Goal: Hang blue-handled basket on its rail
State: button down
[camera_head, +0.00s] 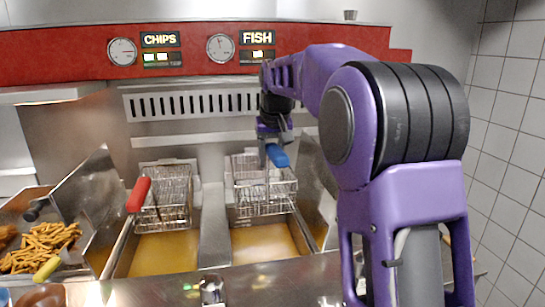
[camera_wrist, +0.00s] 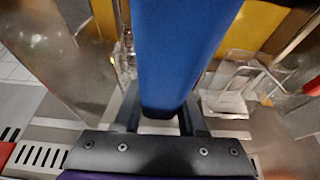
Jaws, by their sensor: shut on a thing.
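The blue-handled wire basket (camera_head: 262,203) is above the right fryer vat, under the FISH sign. Its blue handle (camera_head: 279,157) is between the fingers of my gripper (camera_head: 273,141), which is shut on it. In the wrist view the handle (camera_wrist: 180,55) runs up from between my gripper's fingers (camera_wrist: 158,122) and hides much of the middle. The basket's back edge is close to the rail (camera_head: 215,135) on the back panel. I cannot tell whether it touches or hooks on.
A red-handled basket (camera_head: 165,195) is at the back of the left vat, its handle (camera_head: 138,194) sticking forward. Golden oil (camera_head: 265,246) fills the right vat. Upright metal panels (camera_head: 88,195) flank the fryer. Chips (camera_head: 42,246) lie in a tray at left.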

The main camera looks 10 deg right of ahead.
jog(key=w, duration=0.1)
jog(key=w+p, duration=0.2)
jog(key=shift+w+r, duration=0.25)
jog(key=shift+w, duration=0.1)
jog(key=shift+w+f+p, duration=0.2)
jog(key=shift+w+p, duration=0.1)
jog(key=shift+w, duration=2.1)
jog(key=shift+f, duration=0.35)
jog(key=shift+f+b, duration=0.8)
jog(key=shift+f, duration=0.85)
jog(key=shift+f+b, duration=0.3)
jog(key=shift+f, duration=0.3)
